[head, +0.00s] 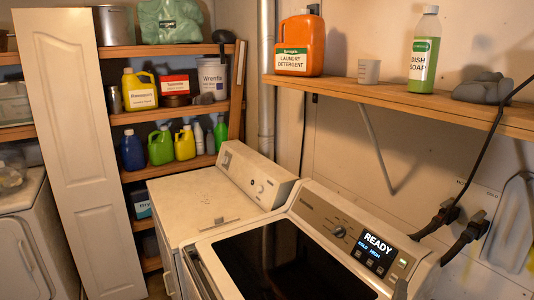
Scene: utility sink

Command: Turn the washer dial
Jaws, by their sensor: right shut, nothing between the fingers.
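The washer dial (340,232) is a small round dark knob on the sloped grey control panel of the near washer (312,210). It sits left of the lit display (374,252), which reads READY with smaller blue words below. I do not see my left gripper.
A second white machine (190,200) with its own knobs stands behind on the left. A wooden shelf (440,107) with detergent (302,45) and dish soap (424,52) runs above the panel. Dark hoses (464,238) and a black cable hang at right. The dark lid (290,265) is clear.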

